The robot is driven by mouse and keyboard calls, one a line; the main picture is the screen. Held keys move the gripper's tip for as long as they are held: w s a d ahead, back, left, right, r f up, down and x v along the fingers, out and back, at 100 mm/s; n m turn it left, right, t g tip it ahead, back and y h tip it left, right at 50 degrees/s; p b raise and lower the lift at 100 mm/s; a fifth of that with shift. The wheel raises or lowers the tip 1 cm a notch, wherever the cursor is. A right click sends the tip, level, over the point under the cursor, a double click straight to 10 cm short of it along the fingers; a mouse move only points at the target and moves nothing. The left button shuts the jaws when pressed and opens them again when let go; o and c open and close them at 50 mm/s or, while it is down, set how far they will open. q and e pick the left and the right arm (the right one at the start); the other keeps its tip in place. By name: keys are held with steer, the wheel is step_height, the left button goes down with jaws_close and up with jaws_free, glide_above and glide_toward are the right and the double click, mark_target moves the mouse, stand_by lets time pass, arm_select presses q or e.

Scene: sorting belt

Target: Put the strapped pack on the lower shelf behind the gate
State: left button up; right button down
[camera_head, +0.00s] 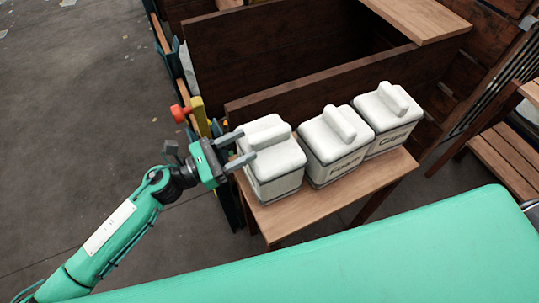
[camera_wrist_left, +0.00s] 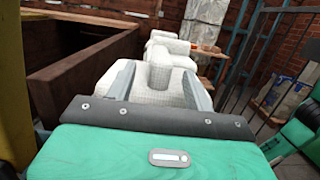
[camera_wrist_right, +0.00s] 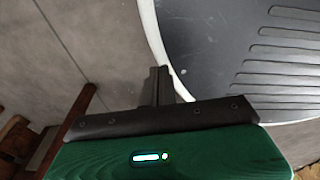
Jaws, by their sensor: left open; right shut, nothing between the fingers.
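Three white lidded canisters stand in a row on a small wooden table: a left one (camera_head: 275,168), a middle one (camera_head: 335,158) and a right one (camera_head: 388,135). The middle and right ones carry lettering. I cannot make out a strapped pack. My left gripper (camera_head: 238,148) is open at the left canister's near-left side. In the left wrist view its fingers (camera_wrist_left: 158,72) straddle the line to that canister's lid handle; contact is unclear. My right gripper (camera_wrist_right: 160,72) is shut and empty, seen only in its wrist view. A barred dark panel (camera_head: 490,90), perhaps the gate, stands at right.
The wooden table (camera_head: 290,218) is narrow. A big dark wooden crate (camera_head: 300,95) rises directly behind the canisters. Slatted wooden shelving (camera_head: 507,158) is at the right. Yellow and red parts (camera_head: 190,110) stand beside my left gripper. Open floor (camera_head: 80,110) lies at left.

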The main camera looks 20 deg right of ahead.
mark_target(263, 137)
arm_select(q)
steer(key=shift+w+d+r, duration=0.1)
steer(key=shift+d+r, duration=0.05)
steer(key=shift+d, duration=0.4)
steer(key=p+x, duration=0.2)
steer(key=x, duration=0.2)
steer(key=shift+d, duration=0.25)
steer(key=shift+d+p, duration=0.3)
arm_select(e)
steer(key=s, duration=0.1)
steer(key=s+r, duration=0.1)
steer(key=s, duration=0.1)
steer(key=shift+s+d+r, duration=0.15)
steer(key=shift+d+r, duration=0.1)
arm_select(q)
jaws_close()
steer(key=shift+w, duration=0.1)
